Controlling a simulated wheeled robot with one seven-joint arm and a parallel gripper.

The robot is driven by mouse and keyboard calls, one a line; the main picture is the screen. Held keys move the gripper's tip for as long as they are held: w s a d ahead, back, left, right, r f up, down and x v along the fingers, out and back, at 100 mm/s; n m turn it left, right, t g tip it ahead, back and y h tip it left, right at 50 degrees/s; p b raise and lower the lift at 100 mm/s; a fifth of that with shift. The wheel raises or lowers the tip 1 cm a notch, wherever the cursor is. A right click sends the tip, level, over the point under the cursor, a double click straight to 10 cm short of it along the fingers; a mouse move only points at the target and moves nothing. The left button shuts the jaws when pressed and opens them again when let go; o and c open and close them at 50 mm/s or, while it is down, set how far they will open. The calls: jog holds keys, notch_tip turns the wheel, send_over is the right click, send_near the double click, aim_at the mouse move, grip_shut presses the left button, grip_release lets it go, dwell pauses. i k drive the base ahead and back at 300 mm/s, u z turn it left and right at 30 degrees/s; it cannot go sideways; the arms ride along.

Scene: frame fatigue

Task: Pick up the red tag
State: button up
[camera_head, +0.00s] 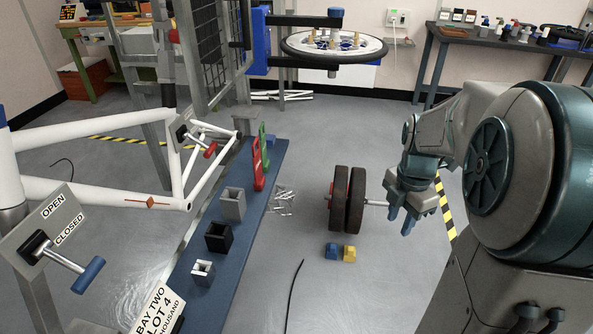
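A red tag-like piece (259,172) with cut-outs stands upright at the far part of the blue bench strip (226,262). A similar green piece (263,143) stands just behind it. My gripper (402,216) hangs to the right, pointing down, well apart from the red piece. Its two blue fingers are apart with nothing seen between them.
Blue (332,251) and yellow (349,253) blocks lie below the roller. A white bicycle frame (95,190) fills the left. A wheel (334,46) is mounted behind.

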aim_at(258, 183)
jog(key=z, duration=0.9)
jog(key=i, duration=1.3)
jog(key=u, duration=2.75)
jog(key=i, duration=0.5)
